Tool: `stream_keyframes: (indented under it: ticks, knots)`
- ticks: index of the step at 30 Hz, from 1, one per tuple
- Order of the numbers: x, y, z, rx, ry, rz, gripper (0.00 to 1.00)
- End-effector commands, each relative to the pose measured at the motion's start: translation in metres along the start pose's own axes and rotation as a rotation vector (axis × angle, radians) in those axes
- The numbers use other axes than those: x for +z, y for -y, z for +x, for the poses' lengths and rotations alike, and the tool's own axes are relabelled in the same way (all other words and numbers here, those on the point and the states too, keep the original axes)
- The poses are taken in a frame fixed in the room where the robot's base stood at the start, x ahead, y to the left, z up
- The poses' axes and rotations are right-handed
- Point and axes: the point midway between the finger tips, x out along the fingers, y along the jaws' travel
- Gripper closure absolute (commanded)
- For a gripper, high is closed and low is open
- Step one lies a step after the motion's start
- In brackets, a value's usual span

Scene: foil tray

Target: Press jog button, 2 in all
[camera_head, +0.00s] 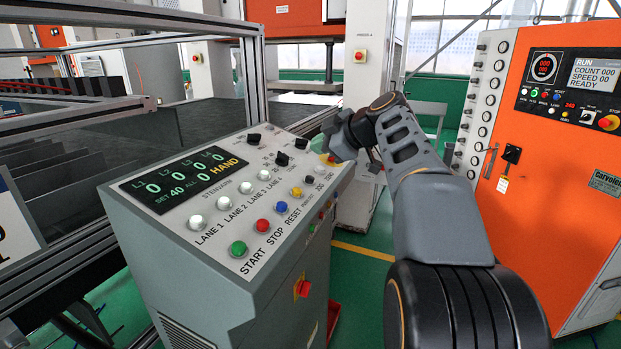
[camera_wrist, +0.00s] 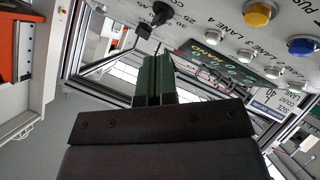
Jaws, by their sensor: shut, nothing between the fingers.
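The grey console panel (camera_head: 180,232) carries several round buttons with labels. START is green (camera_head: 238,249), STOP is red (camera_head: 263,225), RESET is blue (camera_head: 281,208), and a yellow button (camera_head: 296,191) sits beyond them. In the wrist view my gripper's green fingers (camera_wrist: 154,78) are shut and empty. That view also shows a yellow button (camera_wrist: 257,14) and a blue button (camera_wrist: 302,46).
The panel has a lit display (camera_head: 185,176) reading HAND, white lane buttons (camera_head: 196,221) and black selector knobs (camera_head: 282,159). A metal frame (camera_head: 256,80) stands behind. An orange cabinet (camera_head: 560,130) stands on the right. Green floor lies between.

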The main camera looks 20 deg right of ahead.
Motion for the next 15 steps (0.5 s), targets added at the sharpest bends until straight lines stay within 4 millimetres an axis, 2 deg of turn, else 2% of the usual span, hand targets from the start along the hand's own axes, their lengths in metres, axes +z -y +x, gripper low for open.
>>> stream_keyframes:
  ticks: [10,15]
  knots:
    - [-0.001,-0.001,-0.001,0.000,0.000,0.000,1.00]
    - [-0.015,-0.012,-0.013,0.004,0.002,0.000,1.00]
